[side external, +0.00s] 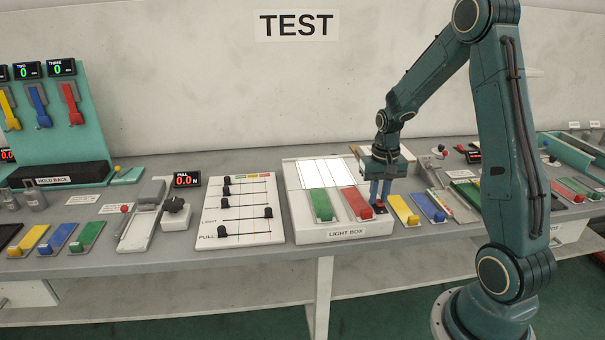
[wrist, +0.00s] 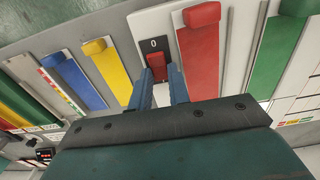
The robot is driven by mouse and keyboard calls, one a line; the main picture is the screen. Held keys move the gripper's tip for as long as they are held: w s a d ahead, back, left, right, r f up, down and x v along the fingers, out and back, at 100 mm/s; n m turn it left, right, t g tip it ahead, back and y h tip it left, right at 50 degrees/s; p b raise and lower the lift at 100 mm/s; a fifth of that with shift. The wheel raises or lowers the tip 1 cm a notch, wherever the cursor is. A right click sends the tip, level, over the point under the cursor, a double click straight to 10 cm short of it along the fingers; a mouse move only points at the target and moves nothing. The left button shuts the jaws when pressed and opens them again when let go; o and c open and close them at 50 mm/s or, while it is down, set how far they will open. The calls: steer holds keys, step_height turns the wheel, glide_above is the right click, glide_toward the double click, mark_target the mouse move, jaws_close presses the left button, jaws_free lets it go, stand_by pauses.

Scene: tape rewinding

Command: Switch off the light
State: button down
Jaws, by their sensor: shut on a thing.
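The light box (side external: 345,233) stands at the middle of the bench, and its top panel (side external: 320,173) looks bright white. A small red rocker switch (wrist: 155,70) on a dark plate marked "0" shows in the wrist view, beside the light box's red slider (wrist: 199,50). My gripper (side external: 378,205) is low at the right end of the light box. In the wrist view my gripper (wrist: 162,85) has its two blue fingers shut on the switch, one on each side. In the side view the fingers largely hide the switch.
The light box also has a green slider (side external: 321,204). A yellow block (side external: 403,210) and a blue block (side external: 430,208) lie close to the right of my gripper. A board with black slider knobs (side external: 240,210) stands to the left.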

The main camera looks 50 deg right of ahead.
steer(key=shift+s+a+t+h, duration=0.2)
steer(key=shift+t+h, duration=0.55)
steer(key=shift+s+a+t+h, duration=0.2)
steer(key=shift+t+h, duration=0.55)
steer(key=c, duration=1.6)
jaws_free()
steer(key=shift+r, duration=0.1)
steer(key=v, duration=1.3)
steer(key=shift+s+a+r, duration=0.15)
steer(key=shift+s+a, duration=0.15)
steer(key=shift+s, duration=0.05)
